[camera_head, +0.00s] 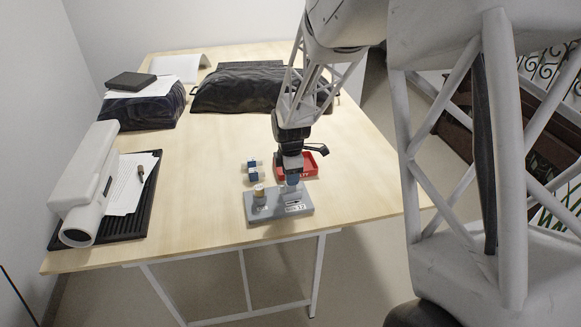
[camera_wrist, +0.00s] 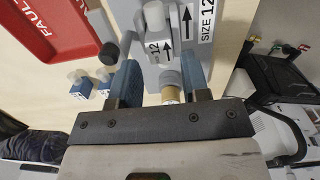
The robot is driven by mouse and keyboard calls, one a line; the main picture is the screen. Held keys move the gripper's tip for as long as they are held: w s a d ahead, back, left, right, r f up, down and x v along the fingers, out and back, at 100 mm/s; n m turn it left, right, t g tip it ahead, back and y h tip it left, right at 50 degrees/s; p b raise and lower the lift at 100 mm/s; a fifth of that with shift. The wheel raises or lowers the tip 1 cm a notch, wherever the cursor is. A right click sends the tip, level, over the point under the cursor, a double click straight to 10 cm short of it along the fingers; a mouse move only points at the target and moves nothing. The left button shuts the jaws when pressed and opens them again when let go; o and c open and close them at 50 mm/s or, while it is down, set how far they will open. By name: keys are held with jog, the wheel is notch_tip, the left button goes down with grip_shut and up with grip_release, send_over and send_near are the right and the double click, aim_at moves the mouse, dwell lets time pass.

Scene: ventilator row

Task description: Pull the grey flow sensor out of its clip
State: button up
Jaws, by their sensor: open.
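A grey block (camera_head: 272,212) stands near the table's front edge, with a "SIZE 12" label and a tan-topped cylinder (camera_head: 258,190) at its left. In the wrist view the block (camera_wrist: 202,55) carries a light grey part with a "12" and arrow label (camera_wrist: 160,48), which looks like the flow sensor in its clip. My gripper (camera_head: 292,180) is low over the block's right part. Its blue fingers (camera_wrist: 160,72) are open, one on each side of the sensor's near end and a tan piece (camera_wrist: 171,94). I cannot tell whether they touch it. The clip is mostly hidden.
A red tray (camera_head: 311,172) lies just behind the block; it also shows in the wrist view (camera_wrist: 45,30). Small blue-and-white parts (camera_head: 253,174) lie left of the tray. A white device (camera_head: 90,180) on a black mat stands at the left. The table between is clear.

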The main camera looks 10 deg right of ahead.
jog(key=shift+f, duration=1.8)
jog(key=c, duration=0.7)
jog(key=shift+r, duration=0.2)
jog(key=shift+r, duration=1.8)
